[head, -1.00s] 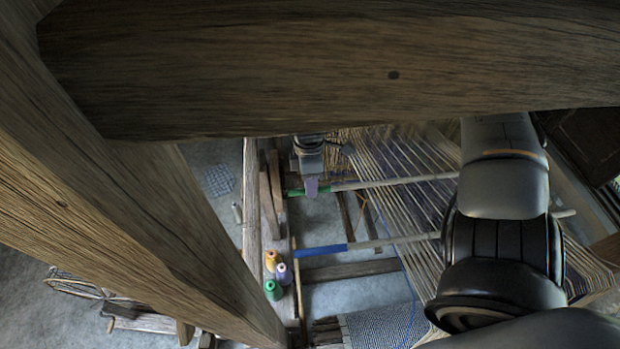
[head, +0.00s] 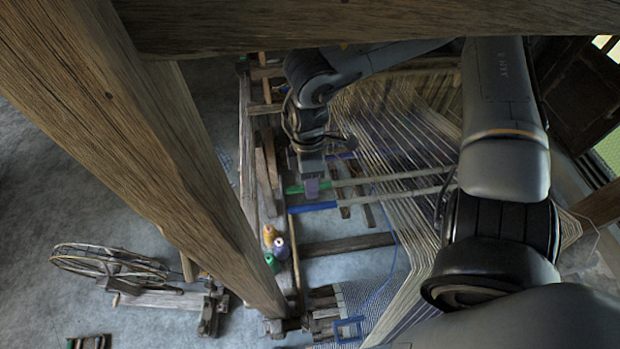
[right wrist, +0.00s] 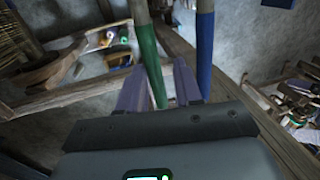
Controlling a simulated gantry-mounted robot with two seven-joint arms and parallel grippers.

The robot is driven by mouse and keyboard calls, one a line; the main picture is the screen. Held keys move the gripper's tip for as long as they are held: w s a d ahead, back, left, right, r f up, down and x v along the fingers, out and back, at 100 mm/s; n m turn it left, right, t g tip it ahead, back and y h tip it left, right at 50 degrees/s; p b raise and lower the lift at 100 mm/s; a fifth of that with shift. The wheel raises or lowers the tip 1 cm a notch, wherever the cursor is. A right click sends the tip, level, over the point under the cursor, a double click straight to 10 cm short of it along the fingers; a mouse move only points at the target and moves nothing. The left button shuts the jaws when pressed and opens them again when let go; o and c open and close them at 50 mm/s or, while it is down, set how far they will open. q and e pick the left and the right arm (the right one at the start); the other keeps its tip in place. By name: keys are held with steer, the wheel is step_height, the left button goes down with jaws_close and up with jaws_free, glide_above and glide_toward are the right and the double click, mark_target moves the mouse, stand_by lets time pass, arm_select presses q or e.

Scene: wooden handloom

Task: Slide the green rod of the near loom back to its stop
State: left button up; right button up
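The green rod, a pale pole with a green end (head: 294,190), lies across the near loom's warp threads. My right gripper (head: 312,188) is at this green end in the head view. In the right wrist view the green end (right wrist: 149,50) passes between the two purple fingers (right wrist: 157,88), with a gap beside it, so the gripper looks open around the rod. A second rod with a blue end (head: 313,207) lies just nearer in the head view; its blue end (right wrist: 204,55) is right of the fingers in the wrist view. My left gripper is not in view.
A thick wooden post (head: 150,150) and a top beam (head: 330,25) block part of the head view. Thread spools (head: 276,248) stand by the loom's left side. A spinning wheel (head: 110,265) stands on the open floor at left.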

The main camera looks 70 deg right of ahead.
steer(key=shift+o, duration=0.6)
steer(key=shift+w+d+r, duration=0.1)
steer(key=shift+w+r, duration=0.05)
steer(key=shift+r, duration=0.2)
steer(key=s+b+v, duration=0.1)
steer(key=v, duration=0.9)
steer(key=shift+w, duration=0.45)
